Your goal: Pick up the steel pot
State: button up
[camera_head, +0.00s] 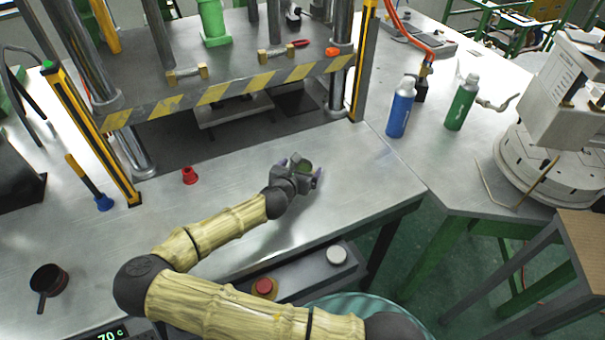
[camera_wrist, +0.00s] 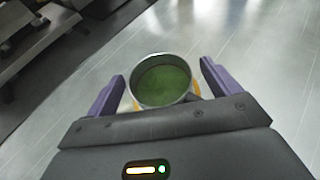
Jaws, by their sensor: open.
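The steel pot (camera_wrist: 140,98) is round, with a metal rim and a green inside. In the wrist view it sits between the two purple finger pads of my gripper (camera_wrist: 161,82), with a gap on each side. Its dark handle points back toward my gripper's body. In the head view the pot (camera_head: 305,168) is mostly hidden by my gripper (camera_head: 299,171), which is low over the metal table (camera_head: 365,160). My gripper is open around the pot.
The press (camera_head: 230,92) with striped edging stands behind. A blue bottle (camera_head: 401,108) and a green bottle (camera_head: 462,103) stand at right. A red funnel-like piece (camera_head: 190,176) is left of my gripper. A dark handled cup (camera_head: 49,281) is at far left.

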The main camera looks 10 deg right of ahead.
jog(key=c, duration=1.3)
jog(key=shift+o, duration=0.2)
jog(key=shift+r, duration=0.6)
notch_tip(320, 180, up, 2)
jog(key=shift+r, duration=0.25)
jog(key=s+a, duration=0.3)
jog(key=s, duration=0.2)
jog(key=s+a+b, duration=0.1)
jog(key=s+a, duration=0.2)
jog(key=s, duration=0.2)
jog(key=s+a, duration=0.3)
jog(key=s, duration=0.2)
jog(key=shift+a+f, duration=0.1)
jog(key=shift+a, duration=0.3)
